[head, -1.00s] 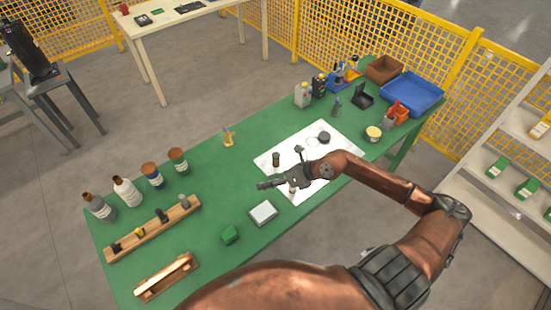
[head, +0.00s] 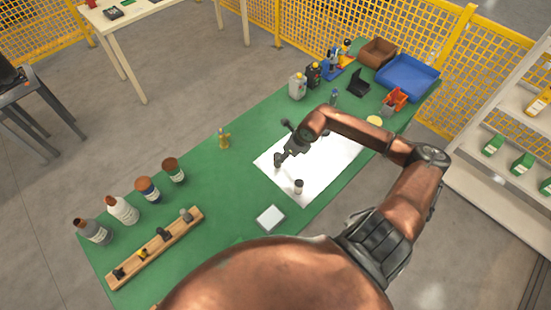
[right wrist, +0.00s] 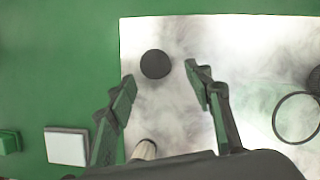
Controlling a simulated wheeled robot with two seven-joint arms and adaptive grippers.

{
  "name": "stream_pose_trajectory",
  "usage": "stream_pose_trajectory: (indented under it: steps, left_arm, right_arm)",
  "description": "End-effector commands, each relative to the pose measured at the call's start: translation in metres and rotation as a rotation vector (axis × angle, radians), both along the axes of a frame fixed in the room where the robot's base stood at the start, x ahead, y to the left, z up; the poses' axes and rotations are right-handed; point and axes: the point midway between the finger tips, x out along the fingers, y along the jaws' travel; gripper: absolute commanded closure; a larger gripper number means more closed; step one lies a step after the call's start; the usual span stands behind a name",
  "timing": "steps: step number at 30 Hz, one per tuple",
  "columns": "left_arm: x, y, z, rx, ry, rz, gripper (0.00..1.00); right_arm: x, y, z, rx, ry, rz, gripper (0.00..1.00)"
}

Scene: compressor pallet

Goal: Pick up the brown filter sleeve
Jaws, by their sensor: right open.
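A dark round thing (right wrist: 155,64), probably the brown filter sleeve seen from above, stands on the white sheet (right wrist: 250,30). In the right wrist view it lies ahead of and between the fingertips of my right gripper (right wrist: 160,74). The gripper is open with nothing between its fingers. In the head view my right gripper (head: 284,146) is over the left part of the sheet and hides most of that spot. A second small cylinder (head: 299,186), dark-topped and pale-sided, stands near the sheet's front edge; it also shows low in the right wrist view (right wrist: 145,150). My left gripper is out of view.
A white square block (head: 270,217) lies in front of the sheet. A wooden rack (head: 155,248) and several bottles and jars (head: 122,209) stand at the left. A small yellow-brown item (head: 223,139) stands behind. A blue tray (head: 408,77) and brown bin (head: 378,52) are at the far end.

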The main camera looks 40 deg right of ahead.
Motion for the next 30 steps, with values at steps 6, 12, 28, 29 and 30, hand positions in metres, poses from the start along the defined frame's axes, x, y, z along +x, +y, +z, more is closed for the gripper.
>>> stream_pose_trajectory:
  steps: [6, 12, 28, 29, 30]
  left_arm:
    - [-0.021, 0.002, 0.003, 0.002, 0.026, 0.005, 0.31]
    - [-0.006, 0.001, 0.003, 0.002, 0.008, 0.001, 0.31]
    - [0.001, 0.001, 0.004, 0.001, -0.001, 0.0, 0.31]
    - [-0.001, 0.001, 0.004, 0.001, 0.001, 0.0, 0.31]
    - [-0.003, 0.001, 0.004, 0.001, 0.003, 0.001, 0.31]
  right_arm:
    - [0.014, 0.008, -0.024, 0.006, -0.001, -0.001, 0.53]
    - [0.023, 0.011, -0.044, 0.002, -0.001, 0.001, 0.53]
    - [0.024, 0.012, -0.047, 0.001, -0.001, 0.004, 0.72]
    - [0.024, 0.012, -0.047, 0.001, -0.001, 0.004, 0.74]
    - [0.024, 0.012, -0.047, 0.001, -0.001, 0.004, 0.76]
